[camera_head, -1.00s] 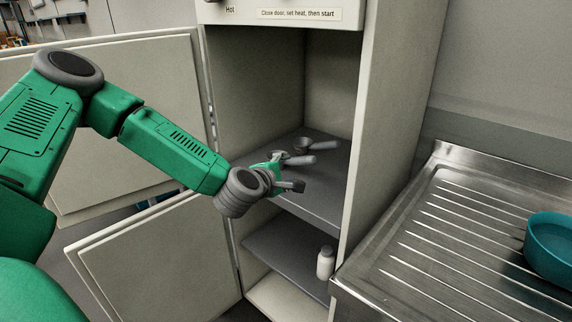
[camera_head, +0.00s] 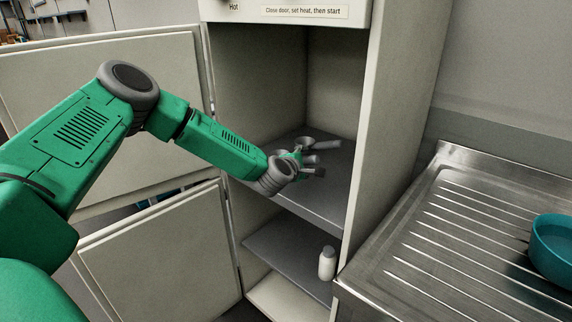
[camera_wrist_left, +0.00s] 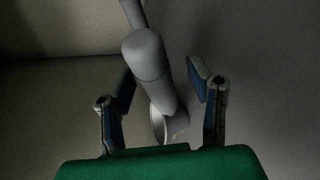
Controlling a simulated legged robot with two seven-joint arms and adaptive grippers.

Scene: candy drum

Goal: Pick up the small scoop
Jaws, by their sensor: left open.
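Two grey scoops lie on the upper shelf of the open cabinet. The rear scoop (camera_head: 325,145) has its handle pointing right. The nearer scoop (camera_head: 310,159) is partly hidden by my left gripper (camera_head: 308,164), which is at the shelf. I cannot tell for certain which scoop is the smaller. In the left wrist view my left gripper (camera_wrist_left: 163,85) is open, with one finger on each side of a grey scoop handle (camera_wrist_left: 147,57). A pale curved part shows below the handle, partly hidden by the green palm. My right gripper is not in view.
The cabinet side wall (camera_head: 385,130) stands right of the shelf (camera_head: 325,195). Open door panels are at left. A white bottle (camera_head: 327,263) stands on the lower shelf. A steel drainboard (camera_head: 430,250) with a teal bowl (camera_head: 555,250) is at right.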

